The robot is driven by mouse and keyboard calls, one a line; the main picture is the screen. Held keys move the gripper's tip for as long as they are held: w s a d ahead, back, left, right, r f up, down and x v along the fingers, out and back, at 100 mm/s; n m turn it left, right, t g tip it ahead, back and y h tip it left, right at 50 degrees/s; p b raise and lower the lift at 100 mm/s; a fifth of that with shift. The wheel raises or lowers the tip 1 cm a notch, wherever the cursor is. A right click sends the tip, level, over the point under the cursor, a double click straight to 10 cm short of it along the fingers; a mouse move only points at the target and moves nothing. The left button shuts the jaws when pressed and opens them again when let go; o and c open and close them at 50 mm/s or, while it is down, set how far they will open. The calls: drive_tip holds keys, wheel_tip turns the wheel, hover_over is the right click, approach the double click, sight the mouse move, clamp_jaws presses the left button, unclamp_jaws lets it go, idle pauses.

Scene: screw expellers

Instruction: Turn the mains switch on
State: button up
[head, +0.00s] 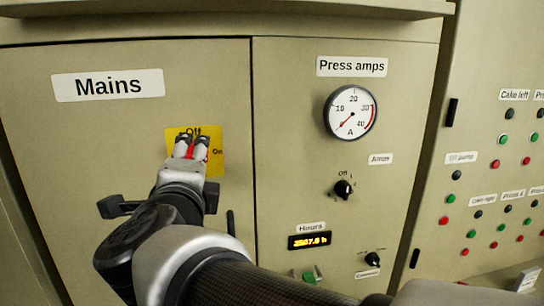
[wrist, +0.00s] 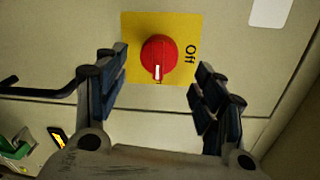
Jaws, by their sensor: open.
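The mains switch is a round red knob (wrist: 159,55) on a yellow plate (wrist: 190,22). In the wrist view its white mark sits at the knob's lower edge, away from the word "Off" on the right. That lower edge is the side where "On" stands in the head view. In the head view the plate (head: 215,168) shows around my gripper (head: 193,145), and the fingers hide most of the knob. My gripper (wrist: 161,70) is open in the wrist view, with a finger on each side of the knob and clear gaps between.
A "Mains" label (head: 108,85) is above left of the switch. To the right are an amps gauge (head: 351,111) with its needle at the low end, a black selector (head: 343,189) and an hours display (head: 310,240). A dark handle (wrist: 40,85) projects left of the fingers.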

drive_tip(key=v, duration=0.7)
